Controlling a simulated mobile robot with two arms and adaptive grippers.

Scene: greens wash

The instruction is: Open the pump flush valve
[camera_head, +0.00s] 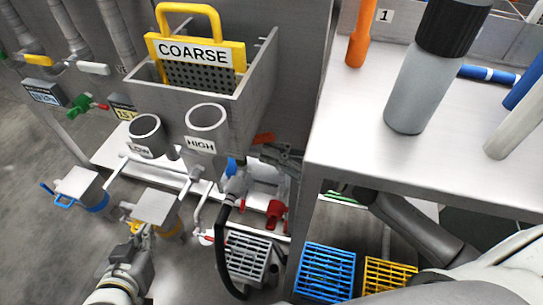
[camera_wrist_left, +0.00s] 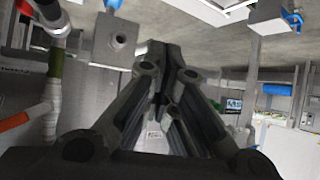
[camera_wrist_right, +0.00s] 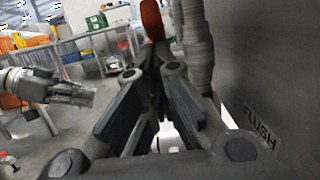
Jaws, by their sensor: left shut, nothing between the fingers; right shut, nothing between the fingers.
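An orange-red handle (camera_wrist_right: 152,20), taken as the flush valve's, shows just beyond my right fingertips in the right wrist view. It stands beside a grey ribbed pipe (camera_wrist_right: 196,45), with a FLUSH label (camera_wrist_right: 261,126) on the metal panel to the right. In the head view the orange handle (camera_head: 263,138) shows just above my right gripper (camera_head: 268,152). My right gripper is shut and empty; I cannot tell whether it touches the handle. My left gripper (camera_head: 143,230) is shut and empty, low at the left near a grey box with a yellow part.
A metal tank holds a yellow COARSE screen (camera_head: 195,60). LOW and HIGH cups (camera_head: 207,120) hang on its front. A metal shelf (camera_head: 345,130) bears a grey bottle (camera_head: 415,90) above my right arm. Blue (camera_head: 325,270) and yellow crates sit below. A black hose (camera_head: 220,250) hangs centrally.

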